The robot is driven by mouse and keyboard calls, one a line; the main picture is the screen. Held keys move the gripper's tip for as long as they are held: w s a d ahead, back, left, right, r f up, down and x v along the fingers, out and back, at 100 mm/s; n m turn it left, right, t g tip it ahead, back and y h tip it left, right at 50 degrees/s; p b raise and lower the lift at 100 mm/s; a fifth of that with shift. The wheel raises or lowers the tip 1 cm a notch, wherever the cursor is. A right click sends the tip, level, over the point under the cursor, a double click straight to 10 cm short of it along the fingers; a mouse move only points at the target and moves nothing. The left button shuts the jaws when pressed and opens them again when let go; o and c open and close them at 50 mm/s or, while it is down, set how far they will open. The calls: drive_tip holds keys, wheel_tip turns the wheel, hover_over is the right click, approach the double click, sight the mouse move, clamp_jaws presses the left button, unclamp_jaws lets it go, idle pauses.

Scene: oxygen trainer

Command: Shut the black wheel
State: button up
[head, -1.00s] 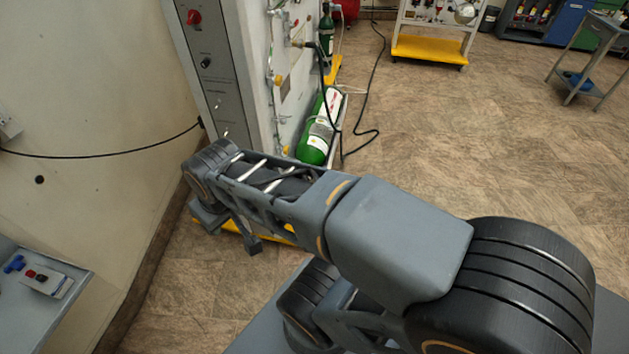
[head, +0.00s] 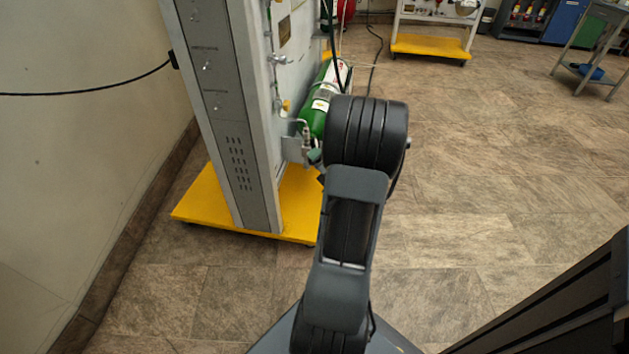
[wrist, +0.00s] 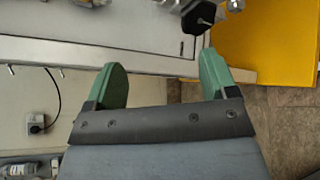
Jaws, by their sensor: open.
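A black, lobed knob (wrist: 203,15), which looks like the black wheel, shows at the top edge of the wrist view, with metal fittings around it. My gripper (wrist: 161,72) is open and empty, with two green fingers spread wide. The knob lies beyond the right finger's tip, apart from it and not between the fingers. In the head view my arm hides most of the gripper, and I cannot make out the black wheel there.
The trainer cabinet (head: 228,120) stands on a yellow base (head: 205,205) left of my arm. A green cylinder (head: 314,118) lies beside its panel. A black cable (head: 95,94) runs to the wall side. Floor to the right is clear up to a table (head: 590,70).

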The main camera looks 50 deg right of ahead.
drive_tip(key=s+d+f+n+t+b, duration=0.2)
drive_tip(key=s+f+n+b, duration=0.15)
drive_tip(key=f, duration=0.35)
drive_tip(key=shift+t, duration=0.3)
drive_tip(key=b+x, duration=0.3)
drive_tip(key=x, duration=0.9)
drive_tip(key=shift+w+d, duration=0.15)
drive_tip(key=shift+w, duration=0.1)
drive_tip(key=c, duration=0.9)
